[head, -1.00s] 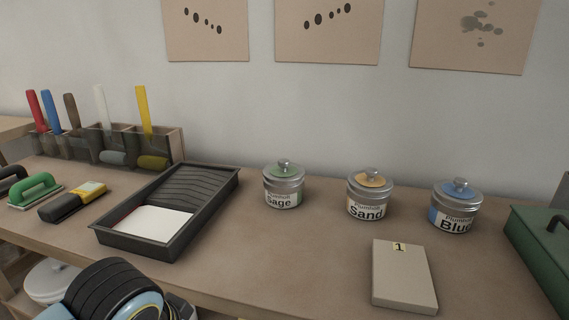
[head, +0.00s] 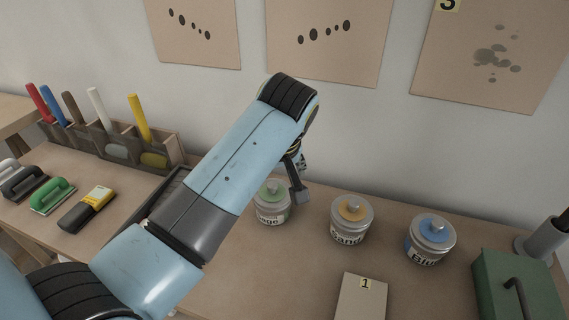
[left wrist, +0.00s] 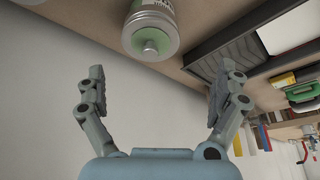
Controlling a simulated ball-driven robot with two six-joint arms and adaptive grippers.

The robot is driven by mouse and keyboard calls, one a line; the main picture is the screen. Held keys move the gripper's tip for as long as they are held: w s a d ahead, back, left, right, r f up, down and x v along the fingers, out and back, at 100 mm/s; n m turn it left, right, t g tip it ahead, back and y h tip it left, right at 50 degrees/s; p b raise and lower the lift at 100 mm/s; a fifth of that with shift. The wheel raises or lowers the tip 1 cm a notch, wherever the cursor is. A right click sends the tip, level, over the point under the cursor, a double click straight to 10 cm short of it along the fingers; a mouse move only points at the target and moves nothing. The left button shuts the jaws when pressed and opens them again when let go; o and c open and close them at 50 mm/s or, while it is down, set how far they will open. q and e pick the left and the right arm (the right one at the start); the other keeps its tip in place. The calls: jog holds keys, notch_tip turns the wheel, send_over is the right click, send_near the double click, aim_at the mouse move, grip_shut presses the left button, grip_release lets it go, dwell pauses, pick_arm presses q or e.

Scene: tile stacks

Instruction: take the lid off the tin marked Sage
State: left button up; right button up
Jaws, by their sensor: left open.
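The Sage tin (head: 270,210) stands upright on the bench, its label partly hidden behind my left arm. Its lid (head: 271,190) is on, with a green top and a small knob. In the left wrist view the tin (left wrist: 150,15) is at the upper middle, its lid knob (left wrist: 150,48) facing the camera. My left gripper (head: 300,180) is beside the tin's upper right in the head view. The left wrist view shows its two fingers (left wrist: 158,85) spread wide and empty, with the tin just beyond them. No right gripper shows.
The Sand tin (head: 350,222) and Blue tin (head: 430,240) stand to the right. A card marked 1 (head: 361,300) lies in front. A paint tray (head: 172,188) is partly behind my left arm. A green box (head: 515,295) sits at the right.

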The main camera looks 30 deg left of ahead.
aim_at(273, 186)
pick_arm(q)
jog(key=shift+n, duration=0.3)
jog(key=w+f, duration=0.1)
jog(key=w+a+f, duration=0.1)
jog(key=w, duration=0.1)
jog(key=shift+a+f, duration=0.15)
jog(key=shift+f, duration=0.25)
jog(key=b+x, duration=0.1)
jog(key=x, duration=0.5)
jog(key=shift+s+f, duration=0.1)
jog(key=c, duration=0.8)
pick_arm(e)
jog(key=shift+s+f, duration=0.55)
jog(key=shift+s, duration=0.35)
